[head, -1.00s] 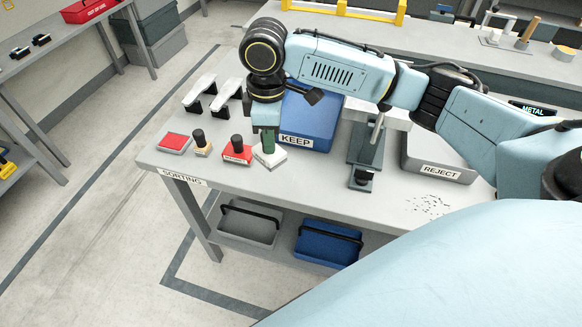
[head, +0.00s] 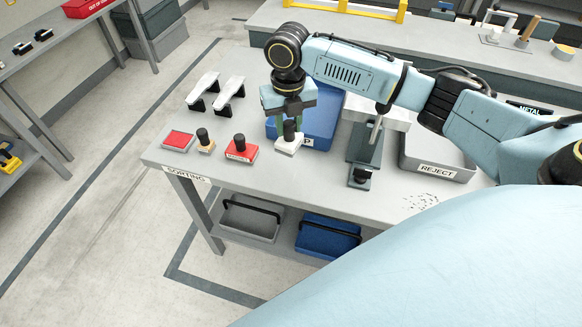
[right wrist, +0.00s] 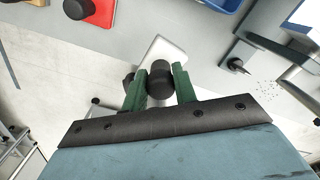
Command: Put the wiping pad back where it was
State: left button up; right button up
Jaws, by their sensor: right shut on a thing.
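The right wrist view shows the knob between the fingertips (right wrist: 160,82) and the white base of the pad (right wrist: 152,52) beyond. I cannot tell whether the pad touches the table. My left gripper is not in view.
On the sorting table (head: 225,180) stand a red stamp (head: 241,150), a wooden-based stamp (head: 205,142) and a red ink pad (head: 179,139), left of the pad. The blue bin (head: 325,115), a dark stand (head: 362,155) and the grey REJECT tray (head: 437,165) are to the right. Dark specks (head: 422,201) lie near the front edge.

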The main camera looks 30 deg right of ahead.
jog(key=shift+d+f+n, duration=0.1)
jog(key=shift+d+n, duration=0.2)
jog(key=shift+n, duration=0.6)
jog(key=shift+f, duration=0.35)
notch_tip(320, 180, down, 9)
jog(key=shift+f, duration=0.15)
jog(key=shift+f, duration=0.1)
jog(key=shift+f, duration=0.1)
jog(key=o, duration=1)
notch_tip(320, 180, up, 12)
jog(key=shift+r, duration=0.25)
